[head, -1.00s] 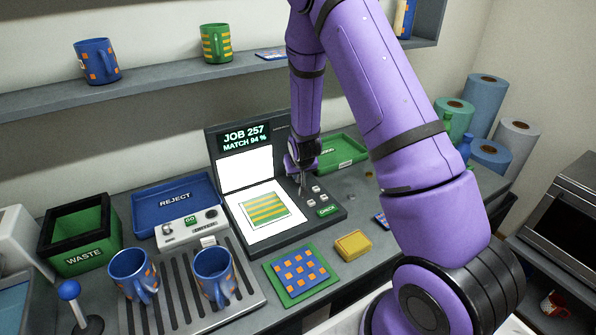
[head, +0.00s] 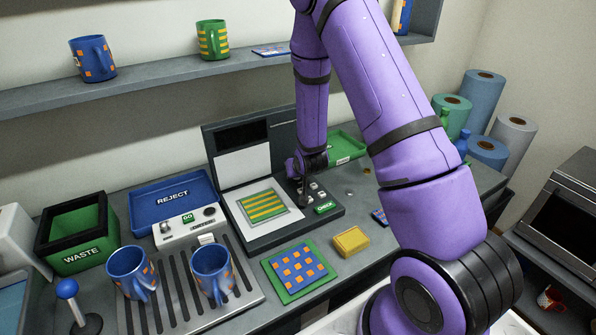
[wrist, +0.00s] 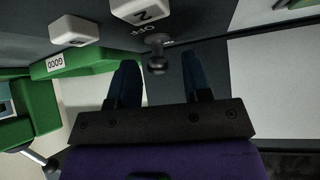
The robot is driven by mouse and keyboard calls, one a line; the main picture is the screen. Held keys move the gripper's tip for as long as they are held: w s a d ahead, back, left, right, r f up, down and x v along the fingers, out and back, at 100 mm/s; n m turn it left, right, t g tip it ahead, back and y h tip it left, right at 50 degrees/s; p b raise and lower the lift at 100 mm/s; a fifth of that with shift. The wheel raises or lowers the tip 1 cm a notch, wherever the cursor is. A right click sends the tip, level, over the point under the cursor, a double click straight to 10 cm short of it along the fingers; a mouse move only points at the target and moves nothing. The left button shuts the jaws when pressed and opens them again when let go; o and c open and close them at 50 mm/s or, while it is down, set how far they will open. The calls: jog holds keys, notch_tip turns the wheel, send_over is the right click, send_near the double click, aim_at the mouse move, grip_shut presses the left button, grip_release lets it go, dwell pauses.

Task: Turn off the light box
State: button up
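The light box (head: 290,222) stands on the counter with its lid raised; its display (head: 242,134) is black and its panels are unlit grey. A green-and-yellow striped sheet (head: 263,205) lies on its lower panel. My gripper (head: 303,192) is at the controls to the right of that panel, just left of the white keys (head: 316,190) and the green CHECK key (head: 325,208). In the wrist view my gripper's blue fingers (wrist: 160,78) are apart with nothing between them. A small dark toggle (wrist: 157,56) with partly readable lettering is just beyond the fingertips. Contact cannot be told.
Two blue mugs (head: 131,271) stand on the slatted tray at the left. A blue REJECT tray (head: 150,196), a green WASTE bin (head: 80,258) and a yellow block (head: 351,241) are around the box. A blue-and-orange sheet (head: 300,270) lies in front.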

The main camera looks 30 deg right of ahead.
jog(key=shift+s+r, duration=0.1)
jog(key=v, duration=1)
jog(key=shift+s+r, duration=0.15)
jog(key=shift+r, duration=0.1)
dwell(0.4)
jog(key=s+a+r+n+g+y, duration=0.15)
jog(key=s+r, duration=0.25)
jog(key=r, duration=0.6)
jog(key=s+a+r+y, duration=0.1)
jog(key=s+a+r, duration=0.25)
jog(key=r, duration=0.55)
jog(key=s+a+r+n+g, duration=0.1)
jog(key=s+r, duration=0.4)
jog(key=s, duration=0.5)
jog(key=s+a+r+g, duration=0.1)
jog(key=s+r, duration=0.5)
jog(key=s, duration=0.3)
jog(key=shift+s+r+n, duration=0.3)
jog(key=shift+s+n, duration=0.05)
jog(key=shift+s, duration=0.05)
